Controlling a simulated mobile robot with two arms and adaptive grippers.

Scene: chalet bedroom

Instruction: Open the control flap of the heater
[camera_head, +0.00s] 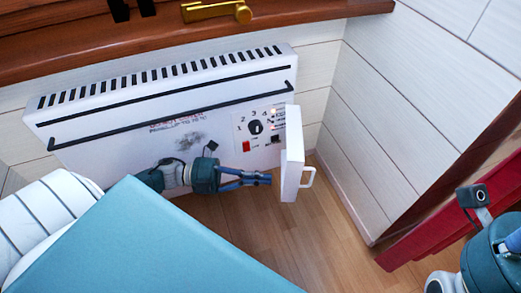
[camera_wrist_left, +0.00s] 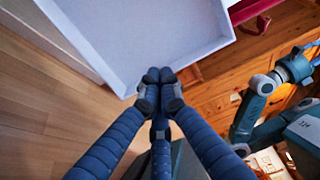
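The white heater (camera_head: 100,132) is on the wall below a wooden sill. Its control flap (camera_head: 292,150) stands swung out from the right end, with a white handle (camera_head: 307,178) on its right face. The control panel is uncovered: a dark dial (camera_head: 255,127) with numbers and a red switch (camera_head: 246,146). My left gripper (camera_head: 268,179) is just left of the flap, fingers pointing at its inner side. In the left wrist view, the fingertips (camera_wrist_left: 159,75) are together at the near rim of the flap's hollow inner side (camera_wrist_left: 150,35); I cannot tell whether they touch it. My right gripper's fingers are not visible.
A teal surface (camera_head: 150,245) fills the lower left, beside white ribbed bedding (camera_head: 45,215). A red panel (camera_head: 420,235) and my right arm (camera_head: 492,250) are at the lower right. Wooden floor (camera_head: 325,245) is clear below the flap. A brass handle (camera_head: 215,10) is above the sill.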

